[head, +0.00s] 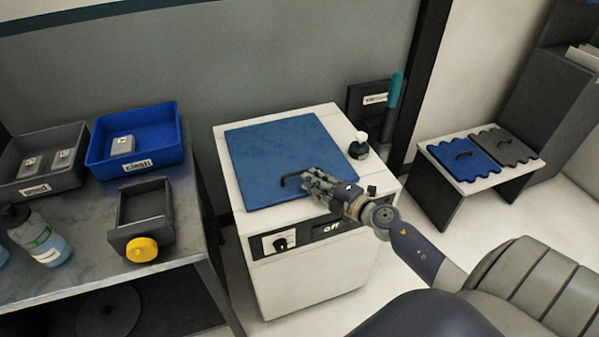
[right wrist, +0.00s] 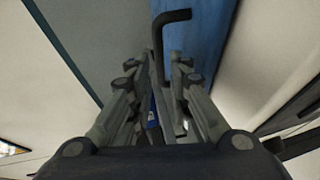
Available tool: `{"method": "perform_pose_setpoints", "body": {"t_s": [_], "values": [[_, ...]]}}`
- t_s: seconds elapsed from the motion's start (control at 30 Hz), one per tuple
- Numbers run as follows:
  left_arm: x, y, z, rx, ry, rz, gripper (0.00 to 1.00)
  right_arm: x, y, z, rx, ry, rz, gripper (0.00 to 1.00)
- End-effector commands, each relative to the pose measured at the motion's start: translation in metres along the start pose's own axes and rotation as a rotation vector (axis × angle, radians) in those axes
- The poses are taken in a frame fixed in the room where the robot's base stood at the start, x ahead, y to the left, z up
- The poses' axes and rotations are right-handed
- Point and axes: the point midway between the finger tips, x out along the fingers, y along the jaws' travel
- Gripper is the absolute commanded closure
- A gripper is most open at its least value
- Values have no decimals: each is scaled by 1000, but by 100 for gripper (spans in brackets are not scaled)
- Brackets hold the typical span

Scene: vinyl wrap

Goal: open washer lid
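The white washer (head: 306,270) stands in the middle of the head view, its blue lid (head: 280,155) lying flat on top. A dark bent handle (head: 289,180) sits near the lid's front edge. My right gripper (head: 308,184) is at the right end of this handle, low over the lid. In the right wrist view the black handle (right wrist: 157,45) runs down between the fingers, which are close together around it; the contact itself is partly hidden. The lid's blue surface (right wrist: 205,40) shows behind them. My left gripper is out of view.
A small bottle (head: 359,146) stands on the washer's right rim. At left, a table (head: 90,285) holds a blue bin (head: 168,150), grey bins and a spray bottle (head: 40,238). A low white bench (head: 440,163) stands right. A grey chair-like form (head: 540,285) is at front right.

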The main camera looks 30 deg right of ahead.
Motion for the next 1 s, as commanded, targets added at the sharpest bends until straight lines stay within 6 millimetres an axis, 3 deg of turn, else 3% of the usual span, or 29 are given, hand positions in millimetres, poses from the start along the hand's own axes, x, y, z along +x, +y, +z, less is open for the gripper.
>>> {"method": "perform_pose_setpoints", "body": {"t_s": [0.2, 0.4, 0.83, 0.93, 1.0], "values": [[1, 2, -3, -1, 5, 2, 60, 34, 1, 0, 1, 0, 2, 82], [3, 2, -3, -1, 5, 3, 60, 54, 0, 0, 2, 0, 2, 82], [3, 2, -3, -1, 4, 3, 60, 61, 0, 0, 0, 0, 0, 82], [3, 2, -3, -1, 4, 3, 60, 61, 0, 0, 0, 0, 0, 100], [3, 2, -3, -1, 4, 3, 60, 61, 0, 0, 0, 0, 0, 100]]}}
